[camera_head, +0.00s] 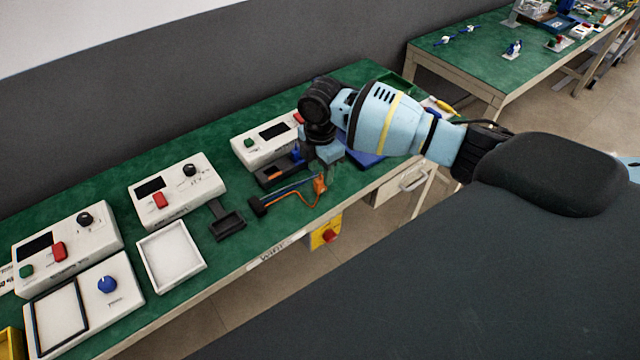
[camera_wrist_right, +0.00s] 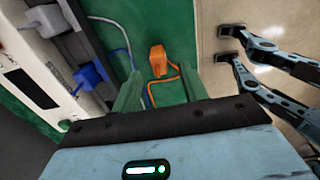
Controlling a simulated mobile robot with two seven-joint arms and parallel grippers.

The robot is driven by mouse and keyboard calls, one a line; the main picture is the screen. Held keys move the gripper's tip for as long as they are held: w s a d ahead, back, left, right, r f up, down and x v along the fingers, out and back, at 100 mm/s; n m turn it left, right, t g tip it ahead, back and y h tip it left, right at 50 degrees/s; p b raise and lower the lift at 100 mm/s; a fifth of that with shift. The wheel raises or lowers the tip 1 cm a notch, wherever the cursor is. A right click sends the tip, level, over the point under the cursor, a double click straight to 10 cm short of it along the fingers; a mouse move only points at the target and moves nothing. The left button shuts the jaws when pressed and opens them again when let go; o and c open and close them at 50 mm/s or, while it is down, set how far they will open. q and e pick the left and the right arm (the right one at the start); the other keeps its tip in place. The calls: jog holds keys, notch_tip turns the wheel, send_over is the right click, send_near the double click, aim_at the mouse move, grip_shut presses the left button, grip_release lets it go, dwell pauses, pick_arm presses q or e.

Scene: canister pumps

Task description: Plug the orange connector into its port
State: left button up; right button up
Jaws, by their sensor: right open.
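The orange connector (camera_head: 319,185) lies near the bench's front edge, with a thin orange cable looping from it. In the right wrist view the orange connector (camera_wrist_right: 158,59) shows between and beyond the fingers of my right gripper (camera_wrist_right: 162,75), which is open and empty. In the head view my right gripper (camera_head: 327,153) is just above and behind the connector, partly hidden by its arm. A dark housing (camera_head: 268,180) stands in front of a white pump unit (camera_head: 263,146); its orange port cannot be made out surely. What appears to be my left gripper (camera_wrist_right: 230,45) is open, over the floor.
A blue plug (camera_wrist_right: 88,75) sits at the dark housing. A black block (camera_head: 258,206), black bracket (camera_head: 227,221) and white tray (camera_head: 171,255) lie to the left. More white units (camera_head: 177,188) line the bench. A yellow-red stop button (camera_head: 326,232) is on the bench front.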

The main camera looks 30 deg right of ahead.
aim_at(320, 179)
jog(key=shift+w+f, duration=0.1)
jog(key=shift+f, duration=1.4)
jog(key=shift+c, duration=0.2)
grip_shut()
jog(key=shift+r, duration=0.15)
